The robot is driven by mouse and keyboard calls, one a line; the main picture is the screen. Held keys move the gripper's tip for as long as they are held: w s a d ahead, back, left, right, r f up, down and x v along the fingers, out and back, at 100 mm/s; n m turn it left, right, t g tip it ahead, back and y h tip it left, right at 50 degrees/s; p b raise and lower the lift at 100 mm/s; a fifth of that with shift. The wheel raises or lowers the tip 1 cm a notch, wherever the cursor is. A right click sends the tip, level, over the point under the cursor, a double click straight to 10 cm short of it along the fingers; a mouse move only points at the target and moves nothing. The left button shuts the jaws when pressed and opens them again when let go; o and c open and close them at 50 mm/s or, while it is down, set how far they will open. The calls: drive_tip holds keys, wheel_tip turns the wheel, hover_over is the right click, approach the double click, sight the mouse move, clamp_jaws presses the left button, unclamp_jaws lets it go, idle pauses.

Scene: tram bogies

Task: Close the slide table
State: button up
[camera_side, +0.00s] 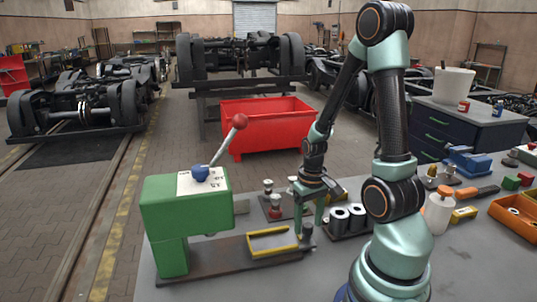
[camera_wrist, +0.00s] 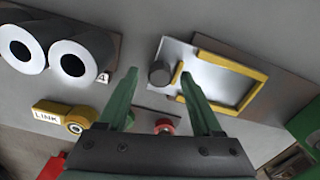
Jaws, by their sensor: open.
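The slide table (camera_side: 272,252), a silver plate with a yellow rim, lies on a dark base plate to the right of the green press (camera_side: 180,215), out from under its head. A dark upright knob (camera_side: 306,232) stands at its right end. The yellow rim (camera_wrist: 235,68) and the knob (camera_wrist: 160,73) also show in the wrist view. My gripper (camera_side: 309,212) points down over the knob end. Its green fingers are open and empty. In the wrist view the knob appears between the fingertips (camera_wrist: 158,76); I cannot tell whether either finger touches it.
Two black-and-white rolls (camera_side: 348,218) stand right of my gripper. A yellow LINK tag (camera_wrist: 62,115) lies nearby. The press's lever with a red ball (camera_side: 240,121) rises above the head. The front bench area is clear.

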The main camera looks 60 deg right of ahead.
drive_tip(key=shift+f, duration=0.2)
clamp_jaws()
idle(1.4)
